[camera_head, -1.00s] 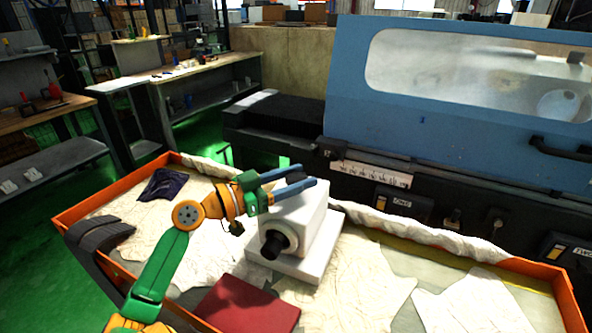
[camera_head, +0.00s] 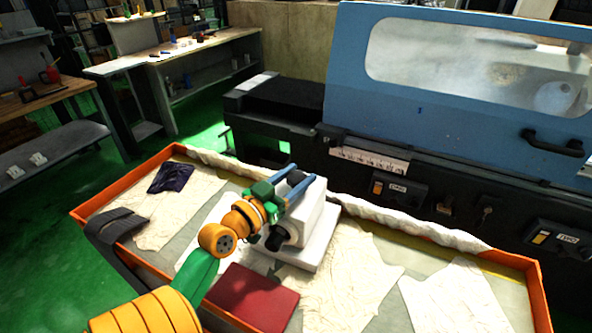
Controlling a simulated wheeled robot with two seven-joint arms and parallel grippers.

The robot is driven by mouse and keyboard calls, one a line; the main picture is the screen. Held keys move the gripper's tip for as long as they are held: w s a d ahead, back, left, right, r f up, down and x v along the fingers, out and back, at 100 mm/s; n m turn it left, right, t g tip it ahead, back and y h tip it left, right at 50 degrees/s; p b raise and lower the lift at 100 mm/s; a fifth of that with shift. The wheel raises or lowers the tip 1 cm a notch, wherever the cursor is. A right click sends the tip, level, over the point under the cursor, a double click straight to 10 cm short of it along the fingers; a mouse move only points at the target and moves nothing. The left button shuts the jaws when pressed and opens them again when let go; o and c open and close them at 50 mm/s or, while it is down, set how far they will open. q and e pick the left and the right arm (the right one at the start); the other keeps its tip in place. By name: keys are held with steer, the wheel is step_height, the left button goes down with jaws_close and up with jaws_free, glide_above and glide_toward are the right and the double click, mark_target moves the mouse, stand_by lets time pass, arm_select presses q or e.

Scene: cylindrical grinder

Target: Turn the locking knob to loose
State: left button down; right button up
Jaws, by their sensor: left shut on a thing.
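A white block-shaped unit (camera_head: 313,217) stands on a white base plate in the orange-edged tray (camera_head: 120,190). A black round knob (camera_head: 295,177) sits on top of it, and a black cylinder (camera_head: 275,238) sticks out of its front face. My left gripper (camera_head: 297,177) reaches in from the lower left, over the top of the unit. Its two blue fingers are on either side of the top knob and shut on it. The gripper's body and wrist hide part of the unit's left side. My right gripper is not in view.
A dark red flat block (camera_head: 252,297) lies in front of the unit. Crumpled pale cloths (camera_head: 350,275) and a dark purple cloth (camera_head: 171,178) lie in the tray. The blue-covered grinder (camera_head: 440,110) stands close behind the tray.

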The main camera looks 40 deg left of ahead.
mark_target(290, 183)
arm_select(q)
steer(key=shift+c, duration=1.2)
jaws_free()
steer(key=shift+w+f, duration=0.1)
steer(key=s+b, duration=0.2)
steer(key=s, duration=0.1)
steer(key=s+b, duration=0.1)
steer(key=s, duration=0.2)
steer(key=shift+s+d+f+b, duration=0.2)
steer(key=shift+s+b, duration=0.15)
steer(key=shift+b, duration=0.05)
steer(key=shift+s+r, duration=0.1)
steer(key=shift+s, duration=0.1)
steer(key=shift+r, duration=0.1)
